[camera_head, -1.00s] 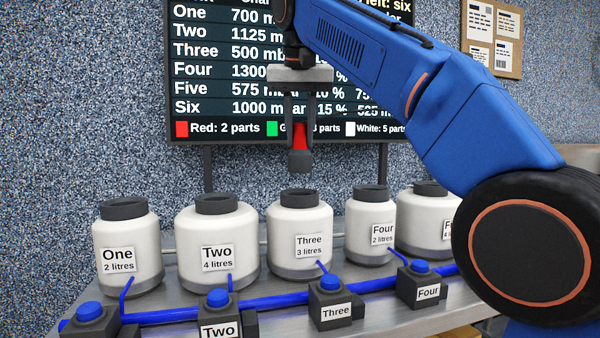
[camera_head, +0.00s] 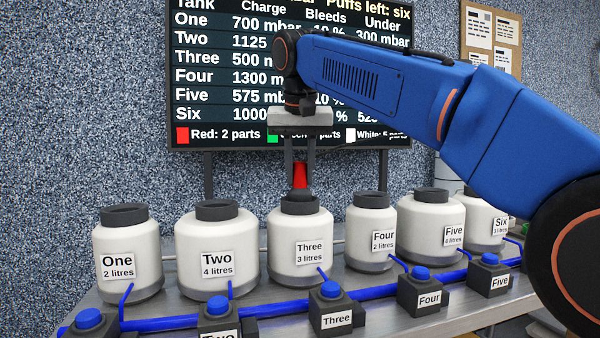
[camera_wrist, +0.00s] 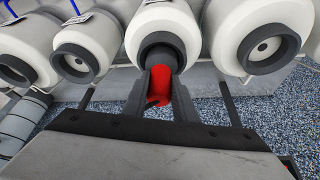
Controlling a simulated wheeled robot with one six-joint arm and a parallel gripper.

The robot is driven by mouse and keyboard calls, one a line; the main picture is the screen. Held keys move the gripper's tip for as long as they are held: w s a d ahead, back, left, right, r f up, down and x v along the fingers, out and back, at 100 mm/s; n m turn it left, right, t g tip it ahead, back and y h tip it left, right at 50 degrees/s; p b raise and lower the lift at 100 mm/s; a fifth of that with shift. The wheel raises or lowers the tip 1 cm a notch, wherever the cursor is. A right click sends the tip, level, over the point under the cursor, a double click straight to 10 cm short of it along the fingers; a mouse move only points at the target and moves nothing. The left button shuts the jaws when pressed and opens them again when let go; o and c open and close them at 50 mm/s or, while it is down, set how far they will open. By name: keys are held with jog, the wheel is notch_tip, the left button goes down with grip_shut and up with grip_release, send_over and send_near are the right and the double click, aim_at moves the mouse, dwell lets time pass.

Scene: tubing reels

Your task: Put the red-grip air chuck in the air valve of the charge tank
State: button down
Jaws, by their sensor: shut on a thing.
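The red-grip air chuck (camera_head: 300,176) hangs upright in my gripper (camera_head: 300,182), which is shut on its red grip. The chuck's dark nose is at the dark collar on top of white tank Three (camera_head: 299,258), labelled 3 litres. In the wrist view, the red grip (camera_wrist: 161,82) lies between the two fingers, and its lower end meets the opening of a dark collar (camera_wrist: 163,47). Whether the nose is seated in the valve or only resting at it, I cannot tell, as the collar and the chuck hide the contact.
Tank Two (camera_head: 216,255) and tank Four (camera_head: 370,243) stand close on either side, with One, Five and Six in the same row. Blue-buttoned blocks (camera_head: 331,305) and a blue pipe run along the front. A screen (camera_head: 185,100) with a table of figures stands behind.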

jog(key=shift+f, duration=0.1)
jog(key=c, duration=1.4)
grip_release()
jog(key=shift+c, duration=0.2)
jog(key=v, duration=1.2)
